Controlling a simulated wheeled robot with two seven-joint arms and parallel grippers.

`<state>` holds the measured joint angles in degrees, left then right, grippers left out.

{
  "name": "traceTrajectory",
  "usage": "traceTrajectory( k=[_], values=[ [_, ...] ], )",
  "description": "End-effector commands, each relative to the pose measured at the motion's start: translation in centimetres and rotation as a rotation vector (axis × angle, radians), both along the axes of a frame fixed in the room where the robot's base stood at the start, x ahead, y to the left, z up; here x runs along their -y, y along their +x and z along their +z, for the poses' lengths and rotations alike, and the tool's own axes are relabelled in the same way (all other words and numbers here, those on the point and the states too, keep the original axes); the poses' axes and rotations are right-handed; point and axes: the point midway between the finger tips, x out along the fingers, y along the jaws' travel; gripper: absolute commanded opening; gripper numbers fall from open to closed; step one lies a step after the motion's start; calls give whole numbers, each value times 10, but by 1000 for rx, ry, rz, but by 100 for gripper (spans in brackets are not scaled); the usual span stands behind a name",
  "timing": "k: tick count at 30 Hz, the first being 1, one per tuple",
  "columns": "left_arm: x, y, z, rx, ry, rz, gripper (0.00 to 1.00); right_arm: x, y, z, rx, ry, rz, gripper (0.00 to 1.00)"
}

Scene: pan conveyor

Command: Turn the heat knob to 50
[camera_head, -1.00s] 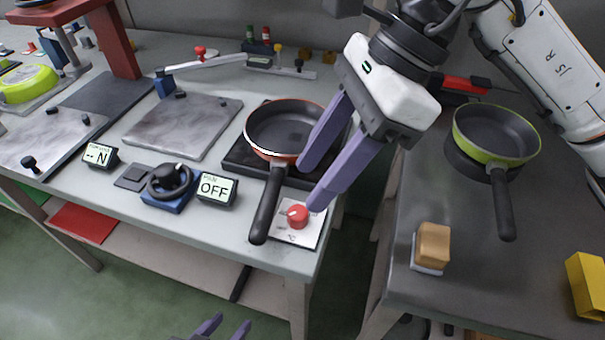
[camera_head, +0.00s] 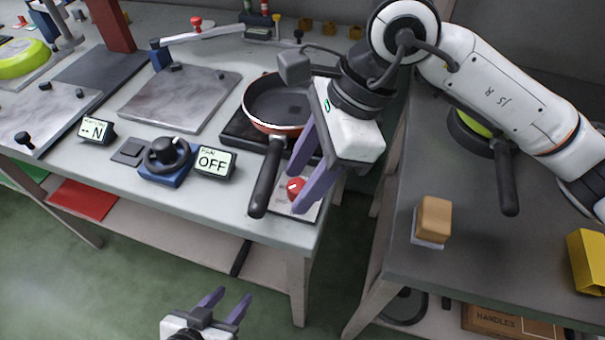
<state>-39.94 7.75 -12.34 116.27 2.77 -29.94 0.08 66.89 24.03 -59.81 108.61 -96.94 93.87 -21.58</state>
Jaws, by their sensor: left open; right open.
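The red heat knob (camera_head: 295,187) sits on a pale plate (camera_head: 309,210) at the front right corner of the left table. My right gripper (camera_head: 304,182) is open, with its purple fingers pointing down around or just above the knob. One finger partly covers the knob, and I cannot tell whether they touch. A display (camera_head: 213,162) left of the knob reads OFF. My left gripper (camera_head: 228,303) is open and empty, low in front of the table over the floor.
An orange-rimmed pan (camera_head: 277,104) sits on the burner (camera_head: 238,128), its handle reaching forward beside the knob. A blue-based dial (camera_head: 166,161) stands further left. The right table holds a wooden block (camera_head: 433,218), a green pan (camera_head: 470,123) and a yellow part (camera_head: 588,262).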

Motion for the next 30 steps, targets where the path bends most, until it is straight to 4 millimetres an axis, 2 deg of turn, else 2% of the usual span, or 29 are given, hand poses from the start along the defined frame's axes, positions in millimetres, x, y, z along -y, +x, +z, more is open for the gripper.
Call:
traceTrajectory(
  k=[4,5,9,12,22,30],
  values=[
    [0,1,0,2,1,0,42,0,0,0,-1,0,0,43],
    [0,1,0,2,1,0,42,0,0,0,-1,0,0,40],
    [0,1,0,2,1,0,42,0,0,0,-1,0,0,16],
    [-1,1,0,2,1,0,42,0,0,0,-1,0,0,2],
    [-1,2,-6,4,0,1,42,0,0,-1,1,1,-49,2],
    [0,3,-20,8,-6,0,42,0,-2,-4,4,1,-223,2]
  ],
)
